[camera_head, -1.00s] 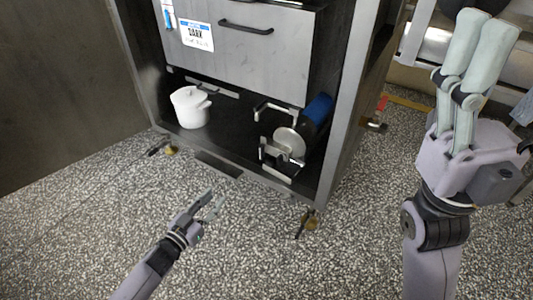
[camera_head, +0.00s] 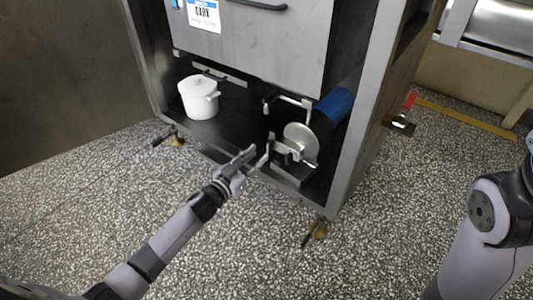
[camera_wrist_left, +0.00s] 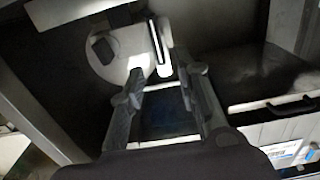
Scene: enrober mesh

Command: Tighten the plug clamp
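The plug clamp shows as a metal disc (camera_head: 300,138) with bracket arms and small levers, low in the cabinet's open bay, at the end of a blue cylinder (camera_head: 338,103). In the left wrist view the pale disc (camera_wrist_left: 112,58) is at the top, with a slotted white bar beside it. My left gripper (camera_head: 253,158) is just left of the clamp at the bay's front edge. In the wrist view its two fingers (camera_wrist_left: 165,78) are apart, with nothing visibly held. Whether they touch the clamp I cannot tell. My right gripper is out of view; only its arm shows at right.
A drawer (camera_head: 265,45) with a handle and label is above. The cabinet's right post (camera_head: 366,115) borders the clamp. The speckled floor (camera_head: 210,255) in front is clear.

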